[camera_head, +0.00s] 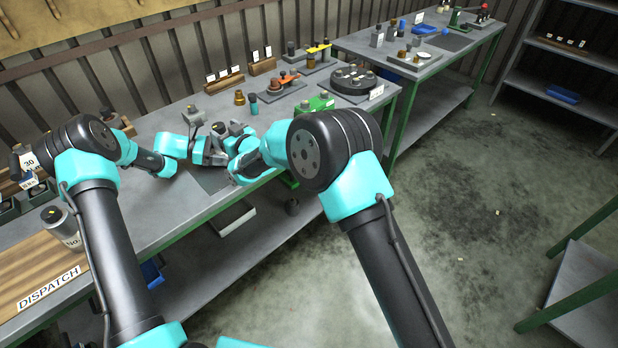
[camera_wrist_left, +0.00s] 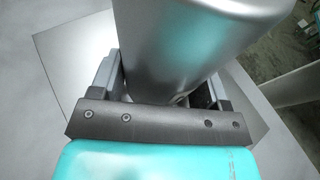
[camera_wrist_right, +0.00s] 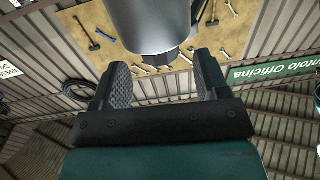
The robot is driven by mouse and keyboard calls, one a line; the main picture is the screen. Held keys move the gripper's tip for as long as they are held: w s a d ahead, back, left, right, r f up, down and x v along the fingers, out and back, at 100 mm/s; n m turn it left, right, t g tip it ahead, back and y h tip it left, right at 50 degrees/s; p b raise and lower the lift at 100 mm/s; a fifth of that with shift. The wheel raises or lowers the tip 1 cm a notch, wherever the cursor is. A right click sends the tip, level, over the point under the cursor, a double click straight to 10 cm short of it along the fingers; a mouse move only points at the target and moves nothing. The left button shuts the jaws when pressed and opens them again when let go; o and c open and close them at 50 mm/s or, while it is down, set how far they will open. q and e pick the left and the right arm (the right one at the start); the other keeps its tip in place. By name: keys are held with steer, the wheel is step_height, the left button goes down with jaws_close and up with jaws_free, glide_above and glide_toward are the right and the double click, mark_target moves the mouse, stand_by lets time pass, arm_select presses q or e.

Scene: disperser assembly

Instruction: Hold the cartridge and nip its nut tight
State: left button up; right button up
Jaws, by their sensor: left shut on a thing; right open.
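A smooth silver cylinder, which looks like the cartridge (camera_wrist_left: 185,40), fills the top of the left wrist view. My left gripper (camera_wrist_left: 160,88) is shut on it, with a finger on each side. In the right wrist view a grey cylinder end (camera_wrist_right: 150,22) with a narrower dark lower rim (camera_wrist_right: 155,50) hangs just beyond my right gripper (camera_wrist_right: 163,80). The fingers are open, with a gap between them. I cannot tell which part of that end is the nut. In the head view both grippers meet close together over the bench, and the right arm hides much of the cartridge.
The grey bench (camera_head: 180,215) holds a green fixture (camera_head: 313,104), a dark round carousel (camera_head: 354,80) and wooden racks (camera_head: 225,83) behind the grippers. A second bench (camera_head: 365,40) stands at the back right.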

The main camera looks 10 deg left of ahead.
steer(key=v, duration=0.8)
steer(key=w+d+f+m+h, duration=0.1)
steer(key=d+f+m+h, duration=0.1)
steer(key=d+f, duration=0.5)
steer(key=w+d+f+m+h, duration=0.1)
steer(key=d+f, duration=0.5)
steer(key=d, duration=0.6)
steer(key=shift+w+d+f+m+g+h, duration=0.35)
steer(key=shift+m+h, duration=0.45)
steer(key=shift+h, duration=0.5)
steer(key=shift+s+a, duration=0.1)
steer(key=shift+c, duration=1.4)
steer(key=s+a+r+m+t, duration=0.2)
steer(key=a+r+m, duration=0.2)
steer(key=a+m, duration=0.3)
steer(key=s+a+r+m+t, duration=0.1)
steer(key=a+r+m, duration=0.4)
steer(key=m, duration=1.2)
steer(key=s+a+r+m+t+y, duration=0.1)
steer(key=a+r+m, duration=0.3)
steer(key=a+m, duration=0.6)
steer(key=shift+s+a+r+m+t, duration=0.3)
steer(key=shift+s+a+m+t, duration=0.1)
steer(key=shift+s+m+t, duration=0.5)
